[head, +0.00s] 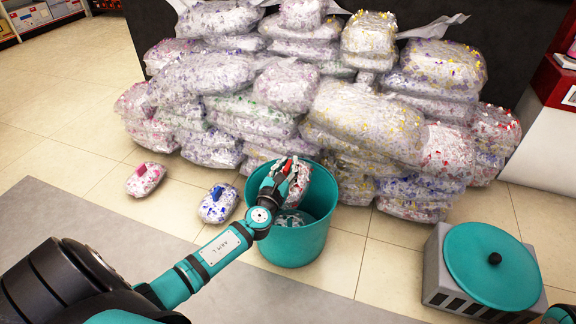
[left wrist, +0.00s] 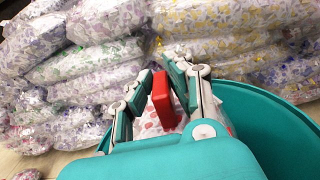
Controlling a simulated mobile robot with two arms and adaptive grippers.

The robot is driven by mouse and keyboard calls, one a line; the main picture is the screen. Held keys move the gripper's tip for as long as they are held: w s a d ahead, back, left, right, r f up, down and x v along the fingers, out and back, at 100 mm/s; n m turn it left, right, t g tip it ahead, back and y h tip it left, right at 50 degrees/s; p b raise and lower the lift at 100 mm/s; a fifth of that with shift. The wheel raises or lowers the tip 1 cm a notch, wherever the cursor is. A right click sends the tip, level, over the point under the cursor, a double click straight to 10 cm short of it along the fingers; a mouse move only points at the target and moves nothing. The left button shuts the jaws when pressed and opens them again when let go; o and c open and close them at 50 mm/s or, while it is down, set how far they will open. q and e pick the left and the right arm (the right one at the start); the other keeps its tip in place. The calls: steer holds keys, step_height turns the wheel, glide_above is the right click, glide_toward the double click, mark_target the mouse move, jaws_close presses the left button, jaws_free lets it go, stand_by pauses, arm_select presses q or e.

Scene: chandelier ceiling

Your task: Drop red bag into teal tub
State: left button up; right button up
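The teal tub (head: 295,246) stands on the tiled floor in front of the bag pile, its mouth open upward. My left gripper (head: 287,168) is over the tub mouth, shut on the red clip of the red bag (head: 302,186). The bag is clear with red and white bits and hangs at the tub opening. In the left wrist view, the fingers (left wrist: 160,85) close around the red clip, and the speckled bag (left wrist: 153,122) shows below it, partly hidden by the fingers. The tub rim (left wrist: 285,125) curves at the right there. My right gripper is not in view.
A small pink-clipped bag (head: 146,179) and a blue-clipped bag (head: 218,204) lie on the floor left of the tub. A large bag pile (head: 360,115) is behind. A round teal lid (head: 493,266) rests on a grey box at right.

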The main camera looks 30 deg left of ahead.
arm_select(q)
steer(key=o, duration=0.5)
steer(key=v, duration=1.2)
